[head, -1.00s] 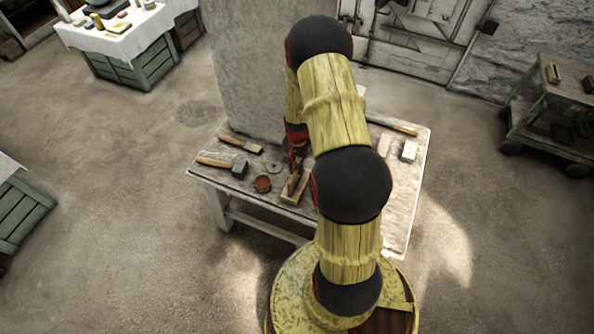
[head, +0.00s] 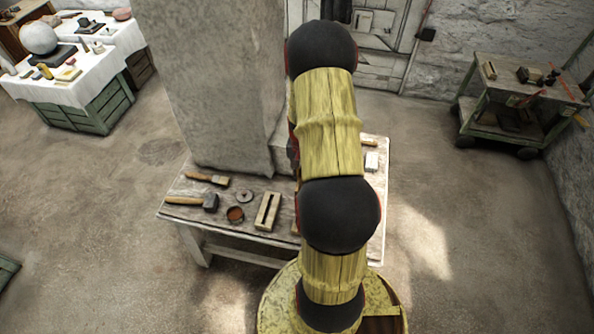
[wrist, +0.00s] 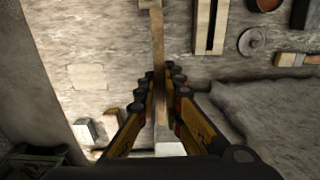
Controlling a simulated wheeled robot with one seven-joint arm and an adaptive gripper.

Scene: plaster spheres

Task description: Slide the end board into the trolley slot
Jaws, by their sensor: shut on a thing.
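My gripper (wrist: 160,85) is shut on a thin, brownish board (wrist: 157,45) in the wrist view. The board runs from between the fingers to the top edge, above the worktable. In the head view, my own arm hides both gripper and board. A pale block with an empty slot (head: 267,211) lies on the worktable; in the wrist view it (wrist: 201,25) is right of the board. The trolley (head: 478,112), with a green frame and dark wheels, stands at the right by the wall. I cannot clearly make out its slot.
The worktable (head: 178,213) carries a hammer (head: 192,201), a brush (head: 207,178), a round disc (head: 244,196) and a small cup (head: 235,214). A tall grey slab (head: 215,90) rises behind them. Floor between worktable and trolley is clear. Several things lie on the trolley.

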